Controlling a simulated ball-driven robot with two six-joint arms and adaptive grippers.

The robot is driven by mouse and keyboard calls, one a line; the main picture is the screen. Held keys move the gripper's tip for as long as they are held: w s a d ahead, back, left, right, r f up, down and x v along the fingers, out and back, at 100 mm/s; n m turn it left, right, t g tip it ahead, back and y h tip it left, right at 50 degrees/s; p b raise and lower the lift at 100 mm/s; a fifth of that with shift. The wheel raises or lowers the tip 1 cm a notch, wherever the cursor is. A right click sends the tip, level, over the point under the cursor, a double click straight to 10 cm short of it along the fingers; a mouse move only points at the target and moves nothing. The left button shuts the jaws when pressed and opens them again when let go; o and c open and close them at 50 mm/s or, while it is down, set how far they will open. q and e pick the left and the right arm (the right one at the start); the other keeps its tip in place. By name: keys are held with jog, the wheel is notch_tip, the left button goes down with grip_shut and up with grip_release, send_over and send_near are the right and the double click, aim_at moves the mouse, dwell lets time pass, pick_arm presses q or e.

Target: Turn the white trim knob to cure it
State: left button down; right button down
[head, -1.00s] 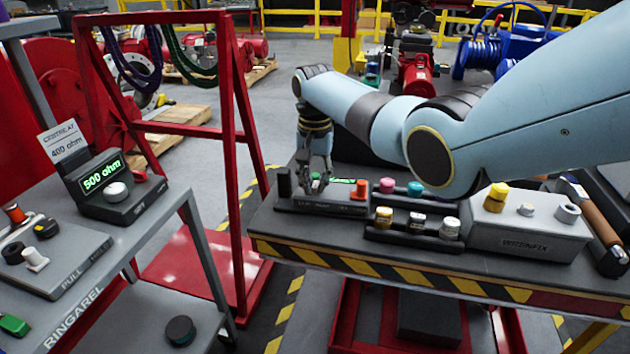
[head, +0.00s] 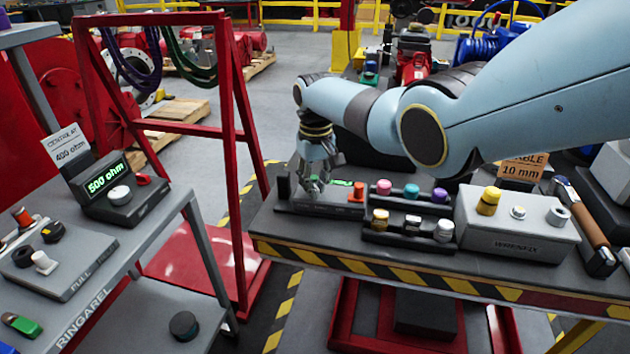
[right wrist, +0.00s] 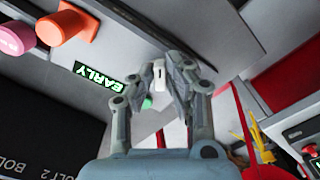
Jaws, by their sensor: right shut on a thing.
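A white knob (right wrist: 158,74) stands on a grey panel (right wrist: 190,28) in the right wrist view. My right gripper (right wrist: 162,80) is shut on it, with one finger on each side. A green-lit display (right wrist: 98,75) on this panel reads "EARLY". In the head view my right gripper (head: 318,190) is down at the left part of the low grey unit on the bench, and its fingers hide the knob there. The display shows as a small green strip (head: 343,183) beside the fingers. My left gripper is not in view.
An orange knob (head: 356,191) stands right of the gripper, with pink, teal and purple pieces beyond. A grey "WRENFIX" box (head: 515,240) is further right. On the left cart, a unit (head: 122,208) reads "500 ohm", with its own white knob (head: 119,195) and a "400 ohm" card (head: 70,153).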

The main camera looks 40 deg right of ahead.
aim_at(316, 188)
jog(key=shift+n, duration=0.7)
jog(key=c, duration=1.3)
grip_release()
jog(key=shift+c, duration=0.2)
jog(key=shift+r, duration=0.1)
notch_tip(316, 188, up, 12)
jog(key=shift+f, duration=0.2)
